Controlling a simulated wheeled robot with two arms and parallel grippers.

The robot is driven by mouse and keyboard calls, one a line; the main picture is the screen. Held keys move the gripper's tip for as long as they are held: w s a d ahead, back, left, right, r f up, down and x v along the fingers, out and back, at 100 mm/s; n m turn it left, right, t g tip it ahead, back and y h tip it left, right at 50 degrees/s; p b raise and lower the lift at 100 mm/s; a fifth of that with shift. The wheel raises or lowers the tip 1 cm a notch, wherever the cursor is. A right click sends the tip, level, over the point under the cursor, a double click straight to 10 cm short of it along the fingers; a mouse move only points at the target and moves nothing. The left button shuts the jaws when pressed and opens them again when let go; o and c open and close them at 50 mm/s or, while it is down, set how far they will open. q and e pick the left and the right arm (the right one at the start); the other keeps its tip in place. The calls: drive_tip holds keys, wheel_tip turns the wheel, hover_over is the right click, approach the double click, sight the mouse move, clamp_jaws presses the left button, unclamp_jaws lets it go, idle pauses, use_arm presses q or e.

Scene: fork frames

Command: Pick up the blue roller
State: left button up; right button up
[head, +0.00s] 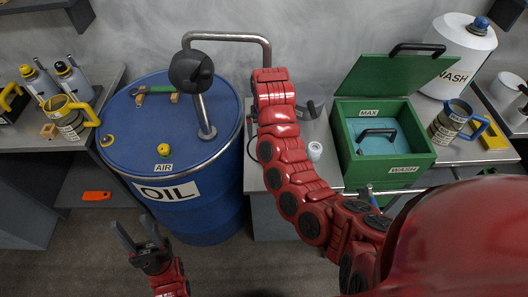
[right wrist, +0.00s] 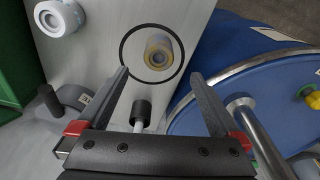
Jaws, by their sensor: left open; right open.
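I cannot make out a clearly blue roller. In the right wrist view a short grey cylinder with a yellowish edge (right wrist: 158,50) sits inside a thin black ring on the pale bench top. It may be the roller; its colour is unclear. My right gripper (right wrist: 160,78) is open and empty, its two fingers pointing towards the cylinder, one on either side below it. A dark cap on a pale shaft (right wrist: 141,110) shows between the fingers, near the palm. In the head view my right arm hides this spot. My left gripper (head: 134,227) is open and empty, low before the oil drum.
The blue oil drum (head: 193,228) with a bent metal pipe (head: 228,36) stands left of my right arm. A green wash box (head: 403,160), lid raised, stands on the bench at right. A white cup-like piece (head: 314,151) lies between arm and box; floor before the drum is clear.

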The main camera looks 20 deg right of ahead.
wheel_tip(320, 180, down, 3)
drive_tip(key=shift+w+f+b, duration=0.1)
drive_tip(key=shift+f+b, duration=0.1)
drive_tip(key=shift+b, duration=0.45)
drive_tip(key=shift+w+f+p, duration=0.1)
drive_tip(key=shift+f+p, duration=0.6)
drive_tip(key=shift+f, duration=0.2)
drive_tip(key=shift+w+f+p, duration=0.1)
drive_tip(key=shift+f+p, duration=0.3)
drive_tip(key=shift+p, duration=0.1)
drive_tip(key=f, duration=0.1)
drive_tip(key=f+p, duration=0.1)
drive_tip(key=f, duration=0.1)
drive_tip(key=shift+w+d, duration=0.15)
drive_tip(key=shift+w, duration=0.05)
drive_tip(key=shift+w+f+p, duration=0.1)
drive_tip(key=shift+f+p, duration=0.25)
drive_tip(key=shift+f, duration=0.4)
clamp_jaws()
drive_tip(key=shift+r, duration=0.15)
